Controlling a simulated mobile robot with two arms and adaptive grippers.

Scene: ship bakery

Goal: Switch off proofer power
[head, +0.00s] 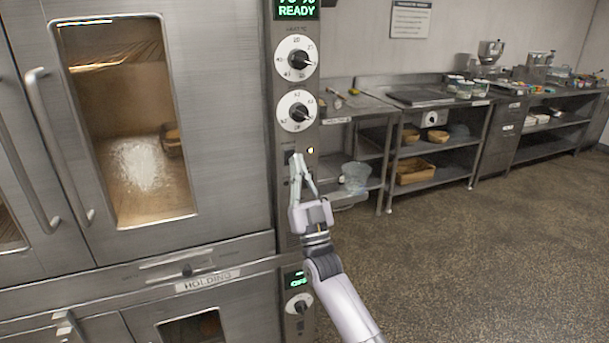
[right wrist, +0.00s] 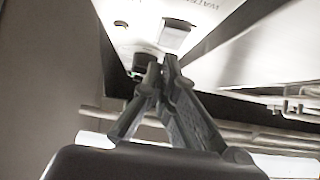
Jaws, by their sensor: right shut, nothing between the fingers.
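The proofer (head: 236,150) is the tall steel cabinet at left, with a narrow control column on its right edge. The column carries a green-lit display reading READY (head: 297,9), an upper dial (head: 296,59), a lower dial (head: 297,111) and a small lit yellow lamp (head: 310,150). My right gripper (head: 300,157) is shut and empty, pointing up in front of the column just below the lamp. In the right wrist view its fingertips (right wrist: 161,66) are close below a pale block-shaped switch (right wrist: 175,37) on the panel. I cannot tell whether they touch it. My left gripper is out of view.
A holding cabinet (head: 118,323) below has its own green display (head: 296,279) and dial (head: 299,304). Steel tables (head: 427,100) with shelves, baskets and bowls line the back wall. The speckled floor (head: 470,250) at right is clear.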

